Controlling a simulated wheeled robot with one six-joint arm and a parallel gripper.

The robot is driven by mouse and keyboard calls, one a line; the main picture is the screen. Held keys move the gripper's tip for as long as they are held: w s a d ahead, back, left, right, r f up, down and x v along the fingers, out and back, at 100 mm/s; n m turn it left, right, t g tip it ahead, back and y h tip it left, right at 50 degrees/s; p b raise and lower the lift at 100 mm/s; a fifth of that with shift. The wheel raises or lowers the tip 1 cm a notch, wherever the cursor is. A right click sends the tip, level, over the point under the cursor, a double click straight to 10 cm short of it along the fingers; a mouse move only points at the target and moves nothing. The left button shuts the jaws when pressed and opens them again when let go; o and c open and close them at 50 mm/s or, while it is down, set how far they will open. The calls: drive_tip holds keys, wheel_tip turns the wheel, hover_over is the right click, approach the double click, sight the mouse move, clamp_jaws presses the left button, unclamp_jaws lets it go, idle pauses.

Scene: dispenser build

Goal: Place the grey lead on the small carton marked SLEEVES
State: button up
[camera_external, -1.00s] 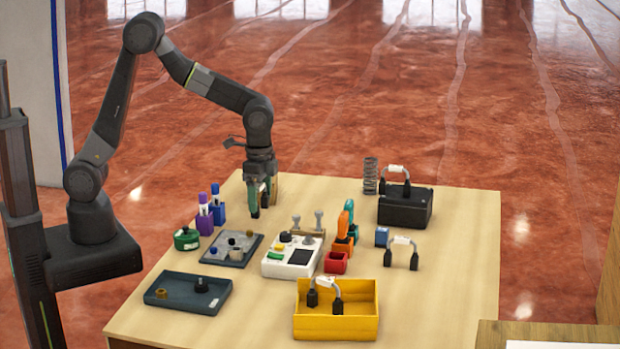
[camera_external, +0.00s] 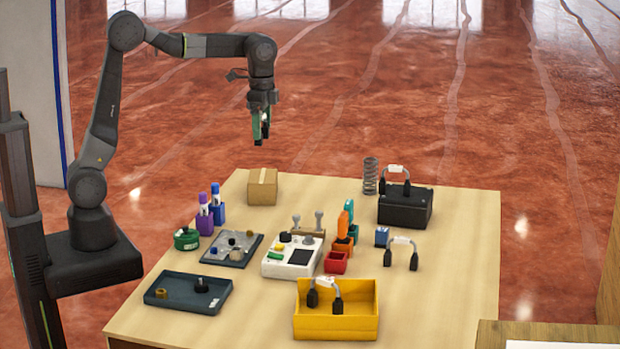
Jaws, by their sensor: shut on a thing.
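My gripper (camera_external: 262,136) is above and a little behind the far edge of the table, its green fingers pointing down. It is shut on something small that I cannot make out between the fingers. A small brown carton (camera_external: 262,190) stands on the table's far left, below my gripper and apart from it; its marking is not readable. Three pale leads with dark ends show: one lead (camera_external: 404,241) stands on the table at right, one lead (camera_external: 397,170) is at the black box, and one lead (camera_external: 326,281) is in the yellow bin. I cannot tell which is grey.
Purple and blue bottles (camera_external: 207,215), a green round tin (camera_external: 187,239) and a dark tray (camera_external: 170,304) are at left. A white panel (camera_external: 287,258) is in the middle. A black box (camera_external: 405,212), a spring (camera_external: 370,176) and a yellow bin (camera_external: 335,328) stand around it. The front right table is clear.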

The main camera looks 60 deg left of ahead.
drive_tip(key=f, duration=0.9)
drive_tip(key=shift+w+a+f+p, duration=0.1)
drive_tip(key=shift+a+f+p, duration=0.2)
drive_tip(key=shift+f, duration=0.05)
drive_tip(key=shift+f, duration=0.15)
drive_tip(key=o, duration=1)
wheel_tip(320, 180, up, 12)
drive_tip(key=shift+r, duration=0.2)
